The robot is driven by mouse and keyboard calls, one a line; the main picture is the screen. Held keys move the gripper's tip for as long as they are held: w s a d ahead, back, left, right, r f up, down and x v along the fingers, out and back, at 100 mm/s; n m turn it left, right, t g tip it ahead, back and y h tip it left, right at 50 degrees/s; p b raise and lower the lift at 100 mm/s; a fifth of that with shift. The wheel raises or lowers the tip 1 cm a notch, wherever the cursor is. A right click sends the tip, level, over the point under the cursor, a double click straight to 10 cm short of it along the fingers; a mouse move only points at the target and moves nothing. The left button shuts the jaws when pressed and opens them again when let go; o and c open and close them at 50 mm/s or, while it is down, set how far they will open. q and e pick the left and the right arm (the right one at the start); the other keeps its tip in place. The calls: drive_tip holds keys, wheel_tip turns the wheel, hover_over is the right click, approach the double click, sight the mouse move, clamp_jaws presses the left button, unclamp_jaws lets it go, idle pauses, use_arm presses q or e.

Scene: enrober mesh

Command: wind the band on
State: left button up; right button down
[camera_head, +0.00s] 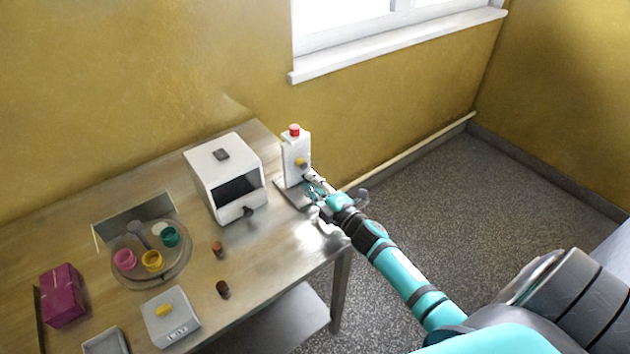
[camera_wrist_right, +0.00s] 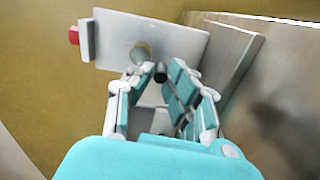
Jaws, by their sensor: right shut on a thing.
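An upright white unit with a red button (camera_head: 294,130) on top and a yellow knob (camera_head: 301,162) on its face stands at the table's right end. My right gripper (camera_head: 314,188) is low in front of this unit, shut on a small dark handle. In the right wrist view, my gripper's teal-padded fingers (camera_wrist_right: 163,92) close around the small dark handle (camera_wrist_right: 160,72). No band can be clearly made out. My left gripper is not in view.
A white box with a dark opening (camera_head: 221,158) stands left of the unit. A round tray (camera_head: 120,274) holds small coloured pots. A magenta box (camera_head: 61,294), a grey scale-like block (camera_head: 170,328) and two small brown pieces (camera_head: 217,248) are on the table. The table's right edge is close to my arm.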

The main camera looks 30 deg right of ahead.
drive_tip(key=shift+s+a+r+m+p, duration=0.1)
drive_tip(key=shift+a+m+p, duration=0.2)
drive_tip(key=shift+m, duration=0.8)
drive_tip(key=shift+a+m+p, duration=0.2)
drive_tip(key=shift+m+p, duration=0.05)
drive_tip(key=shift+m, duration=0.85)
drive_tip(key=c, duration=1.3)
unclamp_jaws()
drive_tip(key=shift+r, duration=0.1)
drive_tip(key=s, duration=0.8)
drive_tip(key=s+d, duration=0.1)
drive_tip(key=s, duration=0.3)
